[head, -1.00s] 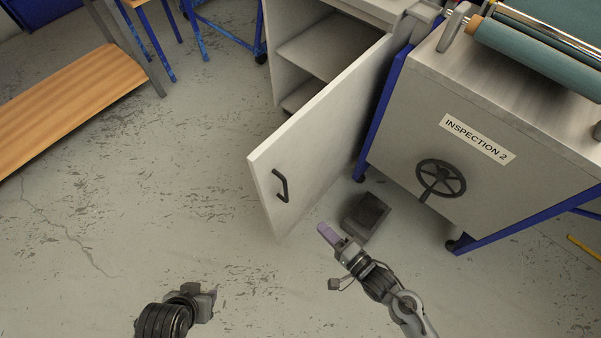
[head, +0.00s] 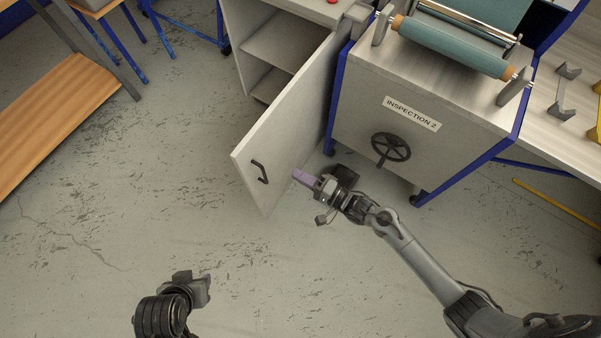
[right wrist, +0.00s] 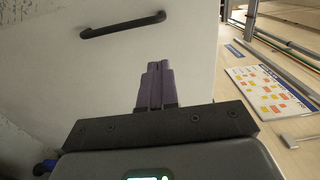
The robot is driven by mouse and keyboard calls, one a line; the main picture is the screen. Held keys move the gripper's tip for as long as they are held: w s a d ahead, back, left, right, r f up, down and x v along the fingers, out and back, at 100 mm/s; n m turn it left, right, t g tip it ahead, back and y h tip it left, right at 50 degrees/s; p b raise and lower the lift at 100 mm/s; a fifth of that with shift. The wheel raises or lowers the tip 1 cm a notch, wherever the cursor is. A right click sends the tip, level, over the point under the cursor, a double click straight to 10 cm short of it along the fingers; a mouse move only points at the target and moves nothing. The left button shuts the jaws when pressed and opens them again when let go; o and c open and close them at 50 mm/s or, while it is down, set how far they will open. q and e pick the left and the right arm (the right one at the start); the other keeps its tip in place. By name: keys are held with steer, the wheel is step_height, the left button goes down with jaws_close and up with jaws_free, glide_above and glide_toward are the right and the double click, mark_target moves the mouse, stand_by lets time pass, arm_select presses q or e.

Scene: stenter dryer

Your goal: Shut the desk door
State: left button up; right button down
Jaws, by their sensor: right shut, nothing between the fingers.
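The desk door (head: 288,140) stands wide open in the head view, swung out from the pale desk cabinet (head: 268,30). My right gripper (head: 297,175) is shut and empty, close to the door's lower free end. I cannot tell whether it touches the door. In the right wrist view, the shut purple fingers (right wrist: 155,82) point at the pale door panel (right wrist: 190,45), with the handle (right wrist: 122,25) above them. My left gripper (head: 205,290) is low in the head view, away from the door; its fingers are unclear.
The INSPECTION 2 machine (head: 365,110), with a black handwheel (head: 391,147), stands right of the door. A dark block (head: 343,172) lies on the floor behind my right gripper. A wooden bench (head: 60,115) is at the left. The floor left of the door is clear.

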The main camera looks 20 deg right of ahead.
mark_target(260, 153)
steer(key=b+x, duration=0.3)
steer(key=x, duration=0.8)
steer(key=shift+d+b, duration=0.1)
steer(key=shift+b, duration=0.2)
steer(key=shift+w+a, duration=0.3)
